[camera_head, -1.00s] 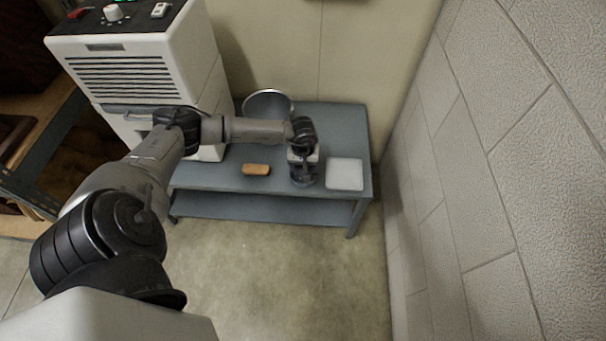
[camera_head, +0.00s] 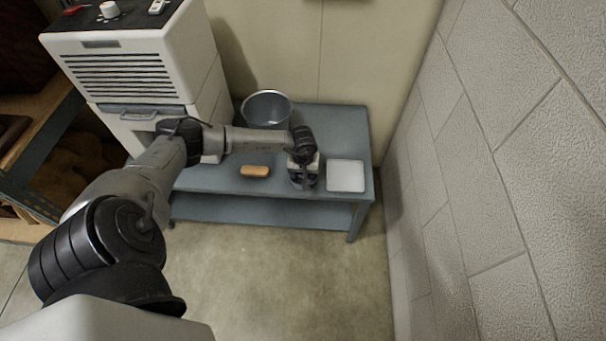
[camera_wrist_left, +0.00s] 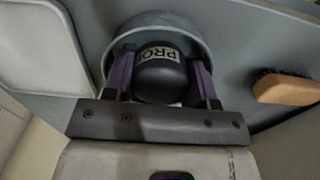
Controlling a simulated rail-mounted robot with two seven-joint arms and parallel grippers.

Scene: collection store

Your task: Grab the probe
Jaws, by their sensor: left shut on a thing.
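The probe is a dark, rounded body (camera_wrist_left: 160,80) with a white label whose visible letters read "PRO". In the left wrist view it sits inside a round grey dish-like holder (camera_wrist_left: 150,20). My left gripper (camera_wrist_left: 163,86) has one purple-grey finger on each side of the probe and is shut on it. In the head view my left gripper (camera_head: 303,180) is low over the front of the grey table (camera_head: 215,180), and its fingers mostly hide the probe. The probe's lower part is hidden. My right gripper is not in view.
A wooden-handled brush (camera_head: 255,171) lies left of the gripper. A pale square tray (camera_head: 345,175) lies close on its right. A metal bucket (camera_head: 267,107) stands behind. A white cabinet unit (camera_head: 130,75) is at left, and a block wall (camera_head: 500,170) bounds the right.

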